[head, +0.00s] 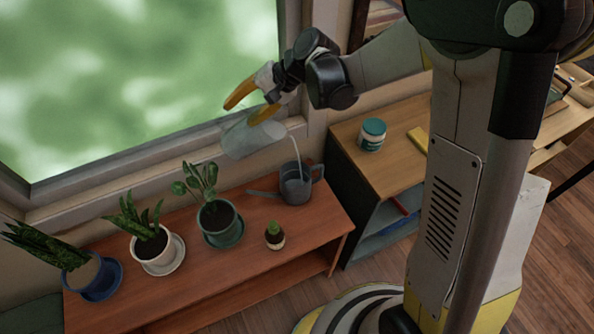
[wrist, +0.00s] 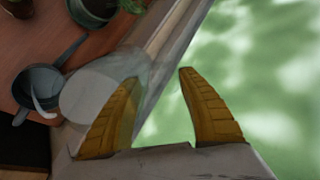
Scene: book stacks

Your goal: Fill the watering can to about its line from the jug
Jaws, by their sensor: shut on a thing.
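My gripper (head: 249,103) is shut on a clear jug (head: 250,138) and holds it above the bench by the window. The jug is tilted, and a pale stream (head: 297,146) runs from its right end down into the open top of the grey watering can (head: 294,188). The can stands upright at the bench's right end, its spout pointing left. In the wrist view, my yellow fingers (wrist: 155,78) overlap the clear jug (wrist: 90,98), and the stream shows at the can (wrist: 40,82). The water level and the line in the can cannot be made out.
Potted plants stand left of the can: one in a green pot (head: 217,222), one in a white pot (head: 155,250) and one in a blue dish (head: 98,283). A small plant (head: 274,237) sits in front. A cabinet (head: 395,155) with a teal-labelled jar (head: 372,134) stands right.

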